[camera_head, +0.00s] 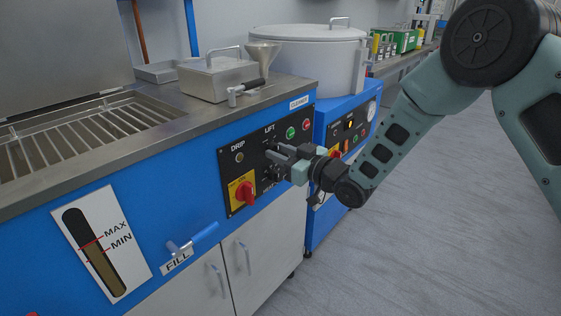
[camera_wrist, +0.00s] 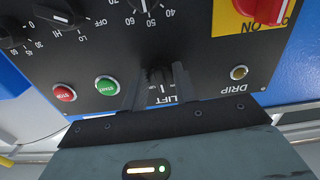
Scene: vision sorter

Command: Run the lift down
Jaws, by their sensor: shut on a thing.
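The black control panel (camera_head: 229,160) is on the blue front of the cleaner unit. My gripper (camera_head: 274,156) reaches it from the right, at the part marked LIFT. In the wrist view, which shows the panel upside down, my gripper (camera_wrist: 157,72) is shut on the small black lift switch (camera_wrist: 158,77), with one finger on each side. The word LIFT shows just below the switch there. The fingers hide part of the switch, and its exact position cannot be read.
Beside it are a green START button (camera_wrist: 107,86), a red STOP button (camera_wrist: 64,93), the DRIP lamp (camera_wrist: 239,73) and a red rotary switch on yellow (camera_head: 243,191). An open basin with a wire rack (camera_head: 75,138) is at left. The floor (camera_head: 430,230) at right is clear.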

